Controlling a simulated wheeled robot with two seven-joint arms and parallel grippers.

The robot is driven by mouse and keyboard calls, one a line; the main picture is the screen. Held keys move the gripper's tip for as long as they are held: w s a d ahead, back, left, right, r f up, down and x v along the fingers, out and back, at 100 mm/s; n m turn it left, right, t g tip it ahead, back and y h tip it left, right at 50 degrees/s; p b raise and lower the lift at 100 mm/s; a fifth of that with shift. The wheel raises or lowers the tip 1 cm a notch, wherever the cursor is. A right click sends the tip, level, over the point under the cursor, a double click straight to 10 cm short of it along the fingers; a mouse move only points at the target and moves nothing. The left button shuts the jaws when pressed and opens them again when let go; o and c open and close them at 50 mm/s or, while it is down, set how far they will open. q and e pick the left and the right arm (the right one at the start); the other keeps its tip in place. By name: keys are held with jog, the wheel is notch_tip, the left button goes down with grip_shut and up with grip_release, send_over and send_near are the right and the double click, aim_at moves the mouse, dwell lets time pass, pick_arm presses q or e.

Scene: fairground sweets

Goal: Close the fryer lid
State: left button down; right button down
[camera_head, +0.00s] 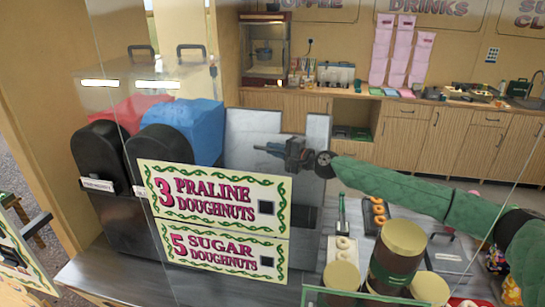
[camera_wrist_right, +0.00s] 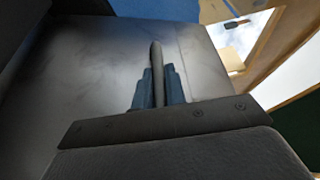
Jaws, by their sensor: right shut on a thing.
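The fryer lid (camera_head: 252,125) is a grey steel panel that stands raised behind the doughnut signs, with a second steel strip at its right. My right gripper (camera_head: 266,148) is in front of the panel, its arm coming in from the right. In the right wrist view, its blue fingers (camera_wrist_right: 158,82) are shut on a dark bar-like handle (camera_wrist_right: 156,55) against the lid's steel face (camera_wrist_right: 95,65). The lower part of the fryer is hidden behind the signs. My left gripper is not in view.
A black machine (camera_head: 105,150) with red and blue tanks stands left of the lid. Doughnut signs (camera_head: 215,195) stand in front. A wooden back counter (camera_head: 440,145) lies beyond.

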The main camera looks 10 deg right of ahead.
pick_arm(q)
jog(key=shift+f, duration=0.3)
pick_arm(e)
jog(key=shift+w+d+f, duration=0.15)
jog(key=shift+w+d, duration=0.1)
jog(key=shift+w, duration=0.45)
